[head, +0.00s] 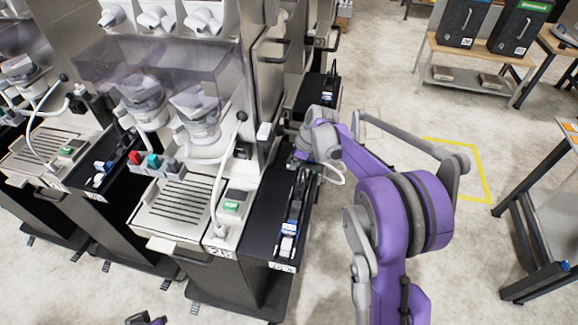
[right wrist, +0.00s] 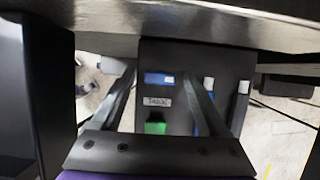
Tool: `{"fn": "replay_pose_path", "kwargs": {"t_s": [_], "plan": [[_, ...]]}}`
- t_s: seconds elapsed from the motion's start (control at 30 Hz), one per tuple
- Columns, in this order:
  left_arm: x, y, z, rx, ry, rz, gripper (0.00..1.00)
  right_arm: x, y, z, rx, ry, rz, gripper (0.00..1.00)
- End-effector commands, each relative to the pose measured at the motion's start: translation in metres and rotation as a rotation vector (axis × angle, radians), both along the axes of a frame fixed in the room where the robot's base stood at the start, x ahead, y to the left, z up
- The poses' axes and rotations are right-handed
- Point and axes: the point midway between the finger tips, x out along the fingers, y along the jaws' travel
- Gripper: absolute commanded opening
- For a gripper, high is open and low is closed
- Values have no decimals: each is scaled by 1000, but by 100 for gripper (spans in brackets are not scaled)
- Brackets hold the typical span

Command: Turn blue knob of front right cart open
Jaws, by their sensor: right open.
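The front right cart (head: 262,215) has a black side shelf carrying a row of blue, white and dark fittings (head: 292,215). I cannot tell which of these is the blue knob. My right gripper (head: 300,163) is over the far end of this shelf, partly hidden by its own wrist. In the right wrist view, its two dark fingers (right wrist: 158,72) are spread apart with nothing held. Beyond them is a dark panel with a blue piece (right wrist: 158,79), a label and a green block (right wrist: 155,127). A small purple and dark part of my left arm (head: 145,319) shows at the bottom edge.
A red knob (head: 134,157) and a green knob (head: 153,160) sit by the drip tray (head: 180,205). More carts stand at left and behind. A wooden table (head: 470,60) with black containers is at the back right.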

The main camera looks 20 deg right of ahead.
Motion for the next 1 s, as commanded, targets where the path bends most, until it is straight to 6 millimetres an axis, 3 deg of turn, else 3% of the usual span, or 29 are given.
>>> {"fn": "replay_pose_path", "kwargs": {"t_s": [0.07, 0.5, 1.0], "plan": [[0, 0, 0, 0, 0, 0, 0, 0, 0, 0, 0, 0, 0, 78], [0, 0, 0, 0, 0, 0, 0, 0, 0, 0, 0, 0, 0, 0], [0, 0, -2, 0, 1, 0, 0, 1, -1, 0, -1, 0, 118, 0]]}}
